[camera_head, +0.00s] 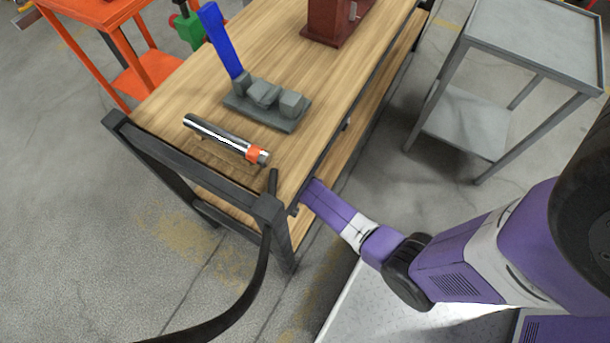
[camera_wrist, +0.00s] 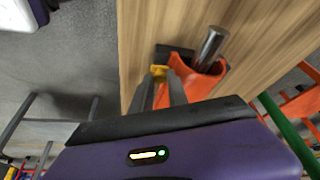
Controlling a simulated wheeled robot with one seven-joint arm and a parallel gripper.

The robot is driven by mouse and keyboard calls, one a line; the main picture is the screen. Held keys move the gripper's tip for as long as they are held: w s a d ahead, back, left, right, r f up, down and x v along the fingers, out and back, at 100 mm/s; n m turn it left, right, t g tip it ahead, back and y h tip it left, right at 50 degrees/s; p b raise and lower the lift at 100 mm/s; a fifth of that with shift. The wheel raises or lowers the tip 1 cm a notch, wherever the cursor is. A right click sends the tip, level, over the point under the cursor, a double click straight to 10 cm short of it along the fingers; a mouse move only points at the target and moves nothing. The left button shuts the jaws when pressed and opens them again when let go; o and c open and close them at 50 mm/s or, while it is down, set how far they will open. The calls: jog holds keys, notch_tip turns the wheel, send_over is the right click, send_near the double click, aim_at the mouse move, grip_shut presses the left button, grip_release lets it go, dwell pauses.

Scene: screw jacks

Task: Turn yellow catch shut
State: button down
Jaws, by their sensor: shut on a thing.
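The yellow catch (camera_wrist: 158,71) is a small piece in the wrist view, beside a dark grey block (camera_wrist: 176,52) at the wooden bench top's edge. My gripper (camera_wrist: 160,78) is shut on it, with one grey finger on each side, so only its top shows. An orange part (camera_wrist: 197,80) with a metal cylinder (camera_wrist: 210,46) is just to its right. In the head view, a chrome cylinder (camera_head: 218,136) with an orange end (camera_head: 257,155) lies on the bench. My purple arm reaches the bench's near edge there. The catch cannot be made out in that view.
On the wooden bench (camera_head: 165,95) stand a grey block fixture (camera_head: 265,105) with a blue handle (camera_head: 222,40) and a dark red box (camera_head: 328,22). A black frame (camera_head: 190,165) bounds the bench's near end. A grey table (camera_head: 535,45) stands right, an orange one (camera_head: 90,12) left.

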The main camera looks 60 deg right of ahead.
dwell(0.4)
jog(key=c, duration=1.3)
grip_release()
